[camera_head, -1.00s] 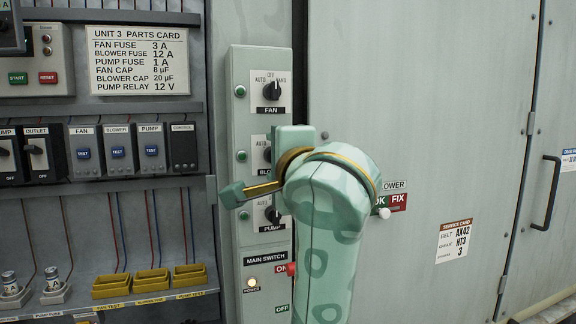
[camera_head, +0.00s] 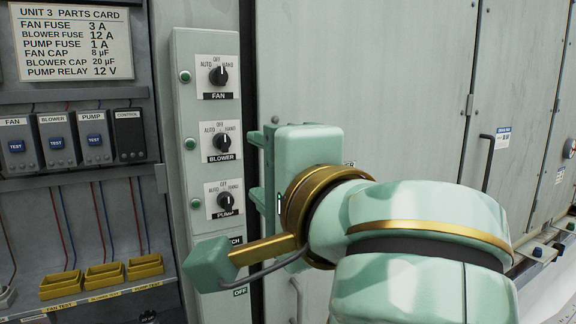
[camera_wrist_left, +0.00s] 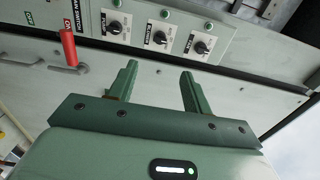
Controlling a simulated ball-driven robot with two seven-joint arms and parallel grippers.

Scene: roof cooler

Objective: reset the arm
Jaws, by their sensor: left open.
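My left arm, pale green with gold bands, fills the lower right of the head view. Its gripper (camera_head: 258,168) is in front of the right edge of the switch panel (camera_head: 184,122), with its fingers pointing left. In the left wrist view the two green fingers (camera_wrist_left: 158,78) are spread apart with nothing between them. Beyond them are the panel's knobs and a red switch handle (camera_wrist_left: 68,48), apart from the fingers. The main switch area is mostly hidden behind my arm in the head view. My right gripper is not in view.
The panel carries the fan knob (camera_head: 218,76), blower knob (camera_head: 221,142) and pump knob (camera_head: 224,201). Yellow trays (camera_head: 103,276) sit on a shelf at lower left. A grey door with a black handle (camera_head: 488,163) stands at right.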

